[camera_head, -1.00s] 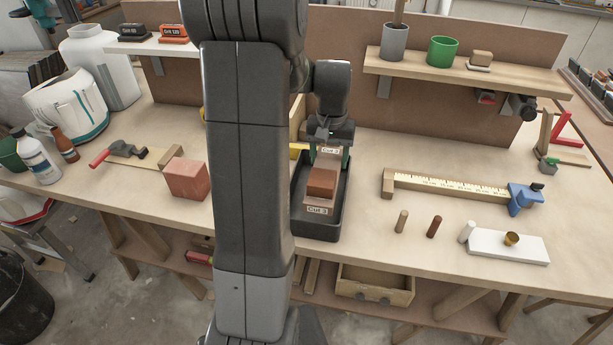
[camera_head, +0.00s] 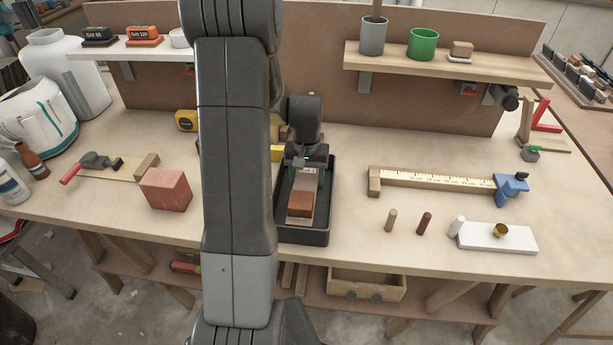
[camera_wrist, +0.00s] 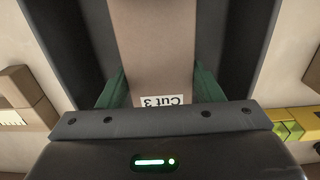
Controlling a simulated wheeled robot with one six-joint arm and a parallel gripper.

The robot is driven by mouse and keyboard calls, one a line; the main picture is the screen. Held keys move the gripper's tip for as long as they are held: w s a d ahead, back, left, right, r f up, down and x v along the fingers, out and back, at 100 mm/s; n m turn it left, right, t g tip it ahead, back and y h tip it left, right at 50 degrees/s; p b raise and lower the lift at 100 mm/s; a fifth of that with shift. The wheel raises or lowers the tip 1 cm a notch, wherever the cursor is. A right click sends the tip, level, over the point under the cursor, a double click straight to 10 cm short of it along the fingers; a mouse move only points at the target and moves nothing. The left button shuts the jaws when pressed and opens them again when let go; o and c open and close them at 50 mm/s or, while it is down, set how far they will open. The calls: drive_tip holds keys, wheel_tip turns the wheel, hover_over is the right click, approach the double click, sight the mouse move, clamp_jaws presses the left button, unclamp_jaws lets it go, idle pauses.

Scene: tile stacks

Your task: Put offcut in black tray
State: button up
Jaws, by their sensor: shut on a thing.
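The black tray (camera_head: 318,237) stands on the bench right of my arm in the head view; its dark walls also flank the wrist view (camera_wrist: 245,50). My gripper (camera_head: 310,163) is over the tray's far half, pointing down. Its green fingers (camera_wrist: 158,88) are shut on a flat pinkish-tan piece, the offcut (camera_wrist: 155,45), with a label reading "Cut 3". The piece (camera_head: 309,184) is within the tray's outline; I cannot tell whether it touches the floor. A red-brown block (camera_head: 301,205) shows at its near end; how they touch is unclear.
A shelf (camera_head: 450,62) with cups is behind. Bare bench lies just right of the tray.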

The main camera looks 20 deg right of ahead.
drive_tip(key=shift+f, duration=0.2)
drive_tip(key=o, duration=1.2)
drive_tip(key=shift+c, duration=0.2)
drive_tip(key=shift+r, duration=0.1)
wheel_tip(320, 180, up, 12)
drive_tip(key=shift+r, duration=0.1)
